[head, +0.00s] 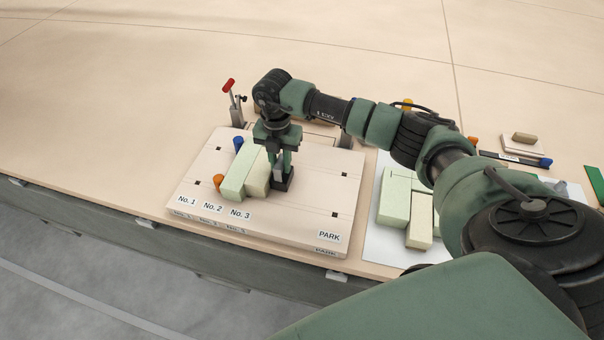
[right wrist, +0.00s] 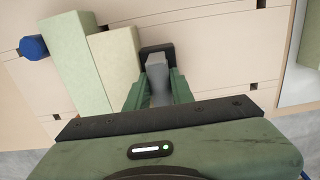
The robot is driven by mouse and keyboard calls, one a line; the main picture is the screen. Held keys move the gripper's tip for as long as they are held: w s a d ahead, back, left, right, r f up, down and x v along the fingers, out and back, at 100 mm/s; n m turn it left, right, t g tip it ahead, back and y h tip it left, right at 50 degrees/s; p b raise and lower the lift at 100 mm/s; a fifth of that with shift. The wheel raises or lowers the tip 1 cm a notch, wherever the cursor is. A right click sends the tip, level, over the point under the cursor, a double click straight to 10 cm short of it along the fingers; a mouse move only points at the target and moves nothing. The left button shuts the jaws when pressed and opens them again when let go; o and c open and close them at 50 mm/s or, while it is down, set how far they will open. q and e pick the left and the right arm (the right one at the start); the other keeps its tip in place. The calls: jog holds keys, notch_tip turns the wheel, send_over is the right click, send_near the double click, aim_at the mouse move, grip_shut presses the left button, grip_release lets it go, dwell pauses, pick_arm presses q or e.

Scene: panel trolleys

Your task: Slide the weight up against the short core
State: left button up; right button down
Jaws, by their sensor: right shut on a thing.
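The weight is a black block (head: 283,183) with a grey grip; it stands on the board and shows in the right wrist view (right wrist: 157,52). My right gripper (head: 284,158) points down and is shut on the weight's grey grip (right wrist: 158,82). The short core, a cream block (head: 257,180), lies just left of the weight; it also shows in the right wrist view (right wrist: 115,58). Any gap between them is very narrow, and I cannot tell whether they touch. A longer pale green core (head: 236,172) lies along the short core's left side. My left gripper is not in view.
The board (head: 330,195) carries labels No. 1 to No. 3 and PARK (head: 330,236). A blue peg (head: 238,143) and an orange peg (head: 218,181) stand by the cores. A red-handled clamp (head: 233,100) stands behind. More blocks (head: 395,199) lie on a white sheet at right. The board's right part is clear.

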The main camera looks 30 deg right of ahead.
jog(key=shift+w+a+r, duration=0.1)
jog(key=shift+w+a, duration=0.05)
jog(key=shift+a, duration=0.15)
